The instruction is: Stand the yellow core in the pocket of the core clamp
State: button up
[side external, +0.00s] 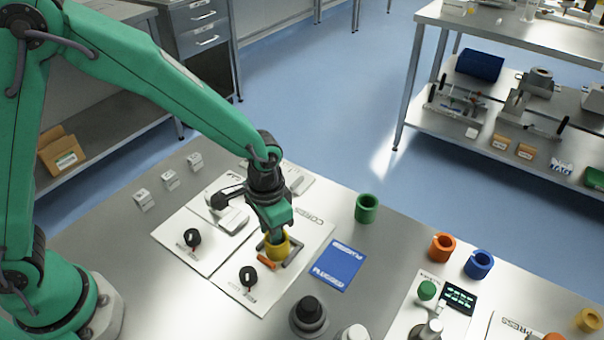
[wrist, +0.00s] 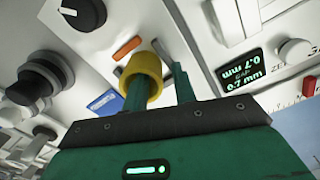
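The yellow core (side external: 278,246) stands roughly upright at the core clamp (side external: 293,250), between its grey bars. I cannot tell whether its bottom is fully down in the pocket, which the core and gripper hide. My gripper (side external: 272,228) is right above it, pointing down. In the wrist view, one finger of my gripper (wrist: 160,88) reaches into the bore of the yellow core (wrist: 145,64). The other finger is outside the wall, with a narrow gap showing, so the gripper looks open around the wall. The clamp's orange handle (side external: 268,262) lies beside the core.
Black knobs (side external: 248,277) stand on the white panels near the clamp. A blue card (side external: 338,265) lies to the right. Green (side external: 367,208), orange (side external: 442,247) and blue (side external: 479,264) cores stand farther right. A gauge with a display (side external: 458,297) is at the front right.

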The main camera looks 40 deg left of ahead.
notch_tip(320, 180, up, 12)
jog(key=shift+d+f, duration=0.15)
jog(key=shift+f, duration=0.05)
dwell(0.8)
jog(key=s+a+r+n+t, duration=0.2)
jog(key=s+a+r, duration=0.3)
jog(key=a, duration=0.4)
jog(key=s+a+r+n+t, duration=0.2)
jog(key=s+a+r, duration=0.3)
jog(key=s+a, duration=0.3)
jog(key=shift+a+r+t, duration=0.15)
jog(key=shift+a+t, duration=0.65)
jog(key=shift+a, duration=0.05)
jog(key=shift+o, duration=0.2)
